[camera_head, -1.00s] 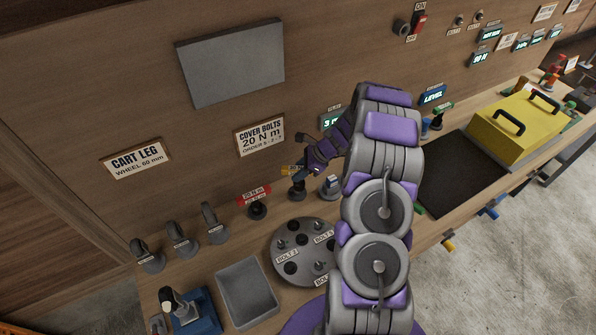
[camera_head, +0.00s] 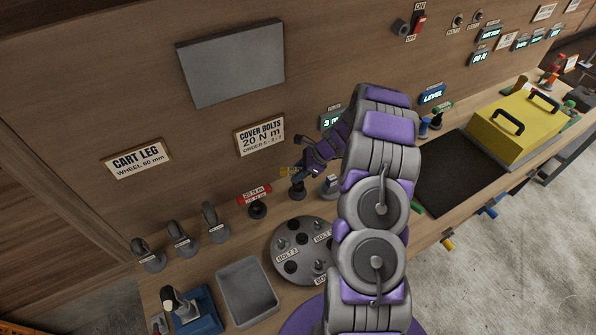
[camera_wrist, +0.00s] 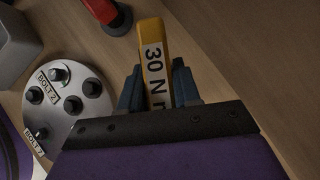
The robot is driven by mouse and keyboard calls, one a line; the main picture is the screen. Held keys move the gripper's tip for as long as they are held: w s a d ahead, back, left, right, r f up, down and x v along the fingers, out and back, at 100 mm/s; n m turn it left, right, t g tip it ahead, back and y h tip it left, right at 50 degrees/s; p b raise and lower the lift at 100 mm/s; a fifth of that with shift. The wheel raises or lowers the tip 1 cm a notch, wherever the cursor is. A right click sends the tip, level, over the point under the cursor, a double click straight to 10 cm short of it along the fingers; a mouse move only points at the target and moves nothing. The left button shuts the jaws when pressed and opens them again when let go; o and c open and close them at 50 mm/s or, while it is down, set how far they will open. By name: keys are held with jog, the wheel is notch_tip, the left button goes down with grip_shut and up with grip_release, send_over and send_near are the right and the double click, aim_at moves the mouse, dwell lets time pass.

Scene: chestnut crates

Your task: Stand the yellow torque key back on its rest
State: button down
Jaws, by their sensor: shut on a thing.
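The yellow torque key (camera_wrist: 153,38), with a "30 N m" label along its body, lies between the two blue fingers of my gripper (camera_wrist: 158,88) in the wrist view. My gripper is shut on it. In the head view the key's yellow end (camera_head: 286,171) sticks out to the left of my gripper (camera_head: 298,176). A dark round rest (camera_head: 297,193) stands on the bench just below. I cannot tell whether the key touches it, as my gripper covers the joint. The rest is hidden in the wrist view.
A red key (camera_head: 254,195) labelled 20 N m sits on its own rest to the left, also in the wrist view (camera_wrist: 101,9). A grey bolt plate (camera_head: 287,262) and grey tray (camera_head: 247,292) lie nearer. A small grey block (camera_head: 331,187) stands close on the right.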

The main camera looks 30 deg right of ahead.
jog(key=shift+a+f, duration=0.1)
jog(key=shift+f, duration=0.9)
jog(key=c, duration=0.7)
grip_release()
jog(key=shift+r, duration=0.1)
jog(key=p+v, duration=0.1)
jog(key=v, duration=1.6)
jog(key=s+a+r+n+g+h+b, duration=0.1)
jog(key=s+a+r+n, duration=0.25)
jog(key=a, duration=0.35)
jog(key=s+a+r+n+g+b, duration=0.2)
jog(key=s+a+r+n, duration=0.1)
jog(key=s+a+n, duration=0.3)
jog(key=s+a+r+n+g+h+b, duration=0.1)
jog(key=s+a+r+n, duration=0.2)
jog(key=a, duration=0.5)
jog(key=s+a+n+h+b, duration=0.1)
jog(key=s+n, duration=0.2)
jog(key=s, duration=0.4)
jog(key=s+a+n+h+b, duration=0.1)
jog(key=s+n, duration=0.3)
jog(key=s, duration=0.4)
jog(key=s+a+f+n+g+h+b, duration=0.1)
jog(key=s+a+n+h+b, duration=0.1)
jog(key=s+n, duration=0.2)
jog(key=shift+s+a+h, duration=0.15)
jog(key=shift+s, duration=0.75)
jog(key=shift+s+a+h, duration=0.1)
jog(key=shift+s+h, duration=0.05)
jog(key=shift+s, duration=0.7)
